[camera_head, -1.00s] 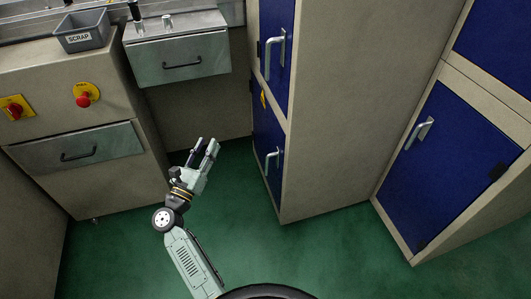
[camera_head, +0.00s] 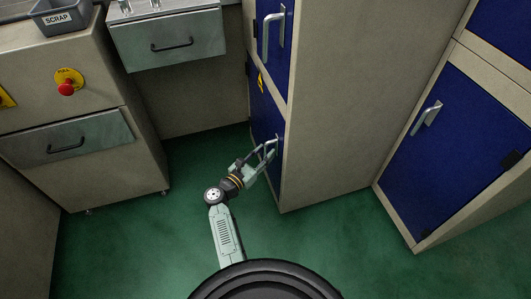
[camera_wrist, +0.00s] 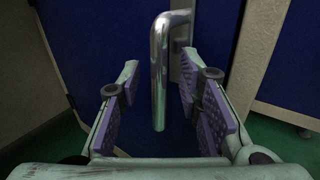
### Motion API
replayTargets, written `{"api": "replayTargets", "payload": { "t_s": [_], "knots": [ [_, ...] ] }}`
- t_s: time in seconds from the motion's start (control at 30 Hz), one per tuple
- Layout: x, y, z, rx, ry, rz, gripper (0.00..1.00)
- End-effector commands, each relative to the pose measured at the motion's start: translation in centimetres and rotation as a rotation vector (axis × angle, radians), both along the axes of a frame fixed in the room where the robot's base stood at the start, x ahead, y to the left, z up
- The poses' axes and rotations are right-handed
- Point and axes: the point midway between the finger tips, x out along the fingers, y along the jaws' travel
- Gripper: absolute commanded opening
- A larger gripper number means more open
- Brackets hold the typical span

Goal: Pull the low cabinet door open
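The low blue cabinet door (camera_head: 260,112) is on the narrow front of the middle cabinet and looks closed. Its upright metal bar handle (camera_wrist: 158,75) stands out from the blue panel (camera_wrist: 105,35) in the wrist view. My gripper (camera_head: 270,150) is at this handle in the head view. In the wrist view my gripper (camera_wrist: 158,88) is open, with one purple-padded finger on each side of the bar. A gap shows between each finger and the bar. In the head view the fingers partly hide the handle.
An upper blue door (camera_head: 276,45) with its own handle is above. Another cabinet with a blue door (camera_head: 450,150) stands at the right. Grey drawer units (camera_head: 75,145) stand at the left. Green floor (camera_head: 150,240) is free in front.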

Motion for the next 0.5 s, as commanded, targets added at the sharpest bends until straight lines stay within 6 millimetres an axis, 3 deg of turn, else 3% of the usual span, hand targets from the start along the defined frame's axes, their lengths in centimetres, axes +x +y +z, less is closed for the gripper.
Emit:
{"api": "replayTargets", "payload": {
  "t_s": [0.43, 0.5],
  "knots": [
    [1.09, -0.82, 0.01, -0.001, 0.001, 0.001, 0.32],
    [1.08, -0.81, 0.01, -0.001, 0.001, 0.001, 0.28]
  ]
}}
